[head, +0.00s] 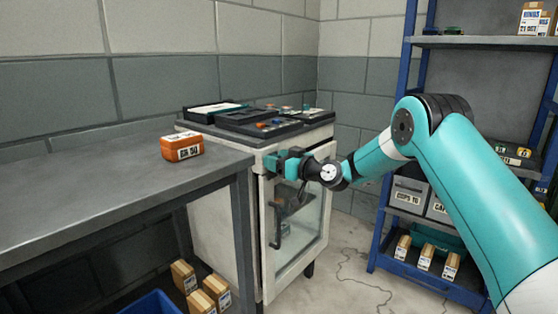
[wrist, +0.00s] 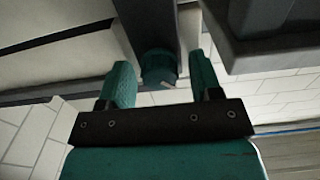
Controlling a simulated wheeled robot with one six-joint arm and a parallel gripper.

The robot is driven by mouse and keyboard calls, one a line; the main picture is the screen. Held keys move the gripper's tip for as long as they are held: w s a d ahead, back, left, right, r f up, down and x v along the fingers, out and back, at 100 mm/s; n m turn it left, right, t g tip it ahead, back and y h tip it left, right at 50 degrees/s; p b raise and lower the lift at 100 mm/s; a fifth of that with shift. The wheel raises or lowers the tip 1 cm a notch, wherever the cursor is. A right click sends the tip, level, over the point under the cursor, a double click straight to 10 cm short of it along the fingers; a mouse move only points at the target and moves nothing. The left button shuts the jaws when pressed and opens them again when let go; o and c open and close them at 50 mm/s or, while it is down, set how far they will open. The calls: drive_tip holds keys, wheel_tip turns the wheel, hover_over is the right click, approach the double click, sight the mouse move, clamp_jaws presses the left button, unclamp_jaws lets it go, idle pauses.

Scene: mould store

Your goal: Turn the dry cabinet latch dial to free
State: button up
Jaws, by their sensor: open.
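The dry cabinet (head: 220,232) is a white unit with a glass door and a dark door handle (head: 275,222). In the wrist view, a small round dark-teal knob, apparently the latch dial (wrist: 157,66), shows between my fingers with a pale mark on its near edge. Its setting cannot be read. My gripper (head: 271,163) is at the upper front of the cabinet and hides the dial in the head view. In the wrist view my gripper (wrist: 161,78) is open, one finger on each side of the dial, with gaps visible on both sides.
A grey workbench (head: 90,190) with an orange labelled box (head: 182,147) stands close on the left. Dark trays (head: 265,123) lie on the cabinet top. A blue shelf rack (head: 397,153) stands at the right. Boxes (head: 203,300) sit below the bench.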

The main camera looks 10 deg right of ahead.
drive_tip(key=c, duration=0.7)
drive_tip(key=shift+m, duration=0.4)
drive_tip(key=m+p, duration=0.1)
drive_tip(key=m, duration=0.2)
drive_tip(key=shift+d+m, duration=0.1)
drive_tip(key=shift+m, duration=0.3)
drive_tip(key=m+p, duration=0.2)
drive_tip(key=m, duration=0.2)
drive_tip(key=shift+w+d+m, duration=0.1)
drive_tip(key=shift+m, duration=0.2)
drive_tip(key=m+p, duration=0.2)
drive_tip(key=m, duration=0.2)
drive_tip(key=m+p, duration=0.2)
drive_tip(key=m, duration=0.2)
drive_tip(key=shift+d+f+m, duration=0.1)
drive_tip(key=shift+f+m, duration=0.05)
drive_tip(key=shift+m, duration=0.15)
